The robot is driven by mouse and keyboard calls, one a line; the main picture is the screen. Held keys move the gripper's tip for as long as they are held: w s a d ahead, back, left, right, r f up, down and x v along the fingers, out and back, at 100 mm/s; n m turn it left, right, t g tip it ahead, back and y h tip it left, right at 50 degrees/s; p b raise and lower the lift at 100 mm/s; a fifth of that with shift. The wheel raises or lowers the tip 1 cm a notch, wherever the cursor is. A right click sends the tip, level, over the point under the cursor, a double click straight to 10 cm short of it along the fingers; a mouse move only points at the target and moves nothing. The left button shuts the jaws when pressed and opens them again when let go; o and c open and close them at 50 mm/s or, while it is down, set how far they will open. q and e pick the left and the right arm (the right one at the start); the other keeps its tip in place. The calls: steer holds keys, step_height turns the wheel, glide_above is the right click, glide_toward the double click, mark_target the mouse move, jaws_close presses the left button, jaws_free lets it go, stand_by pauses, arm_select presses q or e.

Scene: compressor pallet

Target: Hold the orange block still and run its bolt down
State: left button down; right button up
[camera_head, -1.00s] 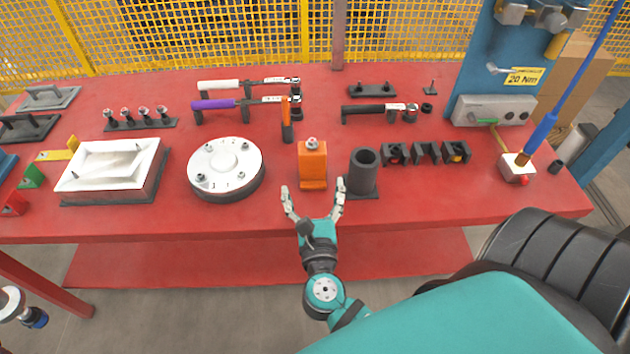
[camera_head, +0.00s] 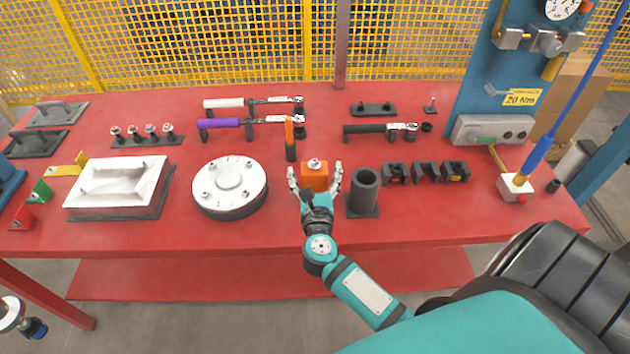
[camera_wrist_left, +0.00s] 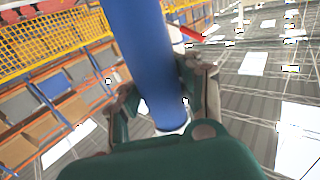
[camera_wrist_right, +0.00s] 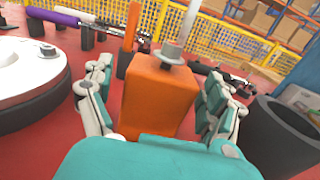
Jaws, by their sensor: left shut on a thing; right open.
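The orange block (camera_head: 315,179) stands upright on the red table, with a silver bolt (camera_head: 314,164) standing up from its top. In the right wrist view, a gap shows under the bolt's (camera_wrist_right: 173,48) flanged head. My right gripper (camera_head: 315,171) is open, with one finger on each side of the orange block (camera_wrist_right: 158,98); contact is not clear. The block's lower front is hidden behind this gripper. In the left wrist view, my left gripper (camera_wrist_left: 163,100) is shut on a blue cylinder (camera_wrist_left: 148,60). The cylinder's upper end is out of frame.
A dark hollow cylinder (camera_head: 363,190) stands just right of the block. A round white flange (camera_head: 230,184) lies to the left, and an upright orange-handled tool (camera_head: 290,138) is behind left. Black holders (camera_head: 425,172) sit further right. The table front is clear.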

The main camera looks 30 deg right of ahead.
arm_select(q)
steer(key=shift+r, duration=0.2)
arm_select(e)
steer(key=shift+w+d, duration=0.15)
steer(key=c, duration=1.5)
stand_by(0.3)
